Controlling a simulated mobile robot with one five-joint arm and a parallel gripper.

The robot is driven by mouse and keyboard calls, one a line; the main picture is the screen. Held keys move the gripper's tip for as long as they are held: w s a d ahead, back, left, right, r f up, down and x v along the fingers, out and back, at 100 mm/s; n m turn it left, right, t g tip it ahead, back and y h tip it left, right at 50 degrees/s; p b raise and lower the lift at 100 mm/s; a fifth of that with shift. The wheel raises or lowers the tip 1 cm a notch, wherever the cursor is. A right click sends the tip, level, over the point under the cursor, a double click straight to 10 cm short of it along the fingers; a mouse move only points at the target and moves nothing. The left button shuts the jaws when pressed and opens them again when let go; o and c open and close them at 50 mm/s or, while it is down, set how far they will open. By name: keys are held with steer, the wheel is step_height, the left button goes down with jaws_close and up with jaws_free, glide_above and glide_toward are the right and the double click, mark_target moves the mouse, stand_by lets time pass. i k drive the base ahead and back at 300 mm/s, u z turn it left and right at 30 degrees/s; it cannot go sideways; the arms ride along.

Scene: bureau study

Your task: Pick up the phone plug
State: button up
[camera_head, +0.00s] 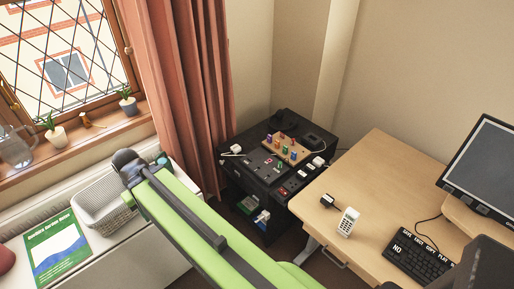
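A small dark plug-like piece (328,202) lies on the wooden desk near its left edge, just behind a white handset phone (348,221). Several white plug-like pieces show on the black cabinet: one at its left top edge (234,150), one at its right side (318,161), and one low on its front (262,216). I cannot tell for sure which of these is the phone plug. My green arm crosses the middle of the view from the bottom to the upper left. My gripper's fingers do not show.
The black cabinet (228,169) carries a wooden block (285,149) with coloured pieces, and sockets. The desk (373,165) holds a keyboard (418,258) and a monitor (482,165). A grey basket (104,202) and a green book (58,249) lie at left. The desk's back left is clear.

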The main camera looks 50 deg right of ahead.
mark_target(236, 149)
steer(key=z, duration=1.2)
steer(key=i, duration=1)
steer(key=k, duration=1.65)
steer(key=u, duration=1.15)
steer(key=i, duration=1.05)
steer(key=z, duration=0.95)
